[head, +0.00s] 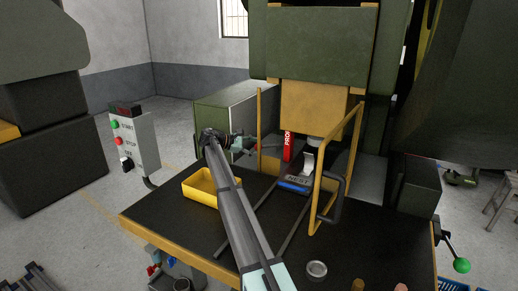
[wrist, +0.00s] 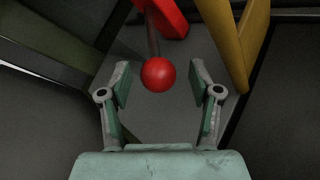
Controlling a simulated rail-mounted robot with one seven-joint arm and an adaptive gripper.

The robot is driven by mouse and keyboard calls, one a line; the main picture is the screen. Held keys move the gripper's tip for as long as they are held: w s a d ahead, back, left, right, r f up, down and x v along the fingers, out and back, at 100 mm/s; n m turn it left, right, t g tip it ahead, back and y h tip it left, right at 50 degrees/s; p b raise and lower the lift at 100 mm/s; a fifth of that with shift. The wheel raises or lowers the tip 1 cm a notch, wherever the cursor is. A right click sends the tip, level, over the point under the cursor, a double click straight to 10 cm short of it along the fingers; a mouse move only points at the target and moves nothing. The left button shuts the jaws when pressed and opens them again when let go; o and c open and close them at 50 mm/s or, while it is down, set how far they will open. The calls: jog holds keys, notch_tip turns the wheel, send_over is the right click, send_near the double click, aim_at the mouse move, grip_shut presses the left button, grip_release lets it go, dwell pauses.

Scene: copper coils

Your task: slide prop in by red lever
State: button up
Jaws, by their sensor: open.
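The red prop (head: 288,146), with white lettering, stands upright beside the press's yellow ram. A red body at the top of the wrist view (wrist: 172,14) looks like part of it. From it a thin rod runs to a red ball knob (wrist: 158,75), the end of the red lever. My gripper (wrist: 160,82) is open, with one finger on either side of the knob. In the head view my gripper (head: 247,146) is left of the prop, and the knob is small and hard to make out there.
The yellow guard frame (head: 319,191) stands open right of the ram (head: 310,108). A yellow bin (head: 200,188) sits on the dark table (head: 160,216). A round metal piece (head: 316,269) lies near the front. A green-knobbed lever (head: 461,265) is at the right.

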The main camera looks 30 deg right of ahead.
jog(key=v, duration=1)
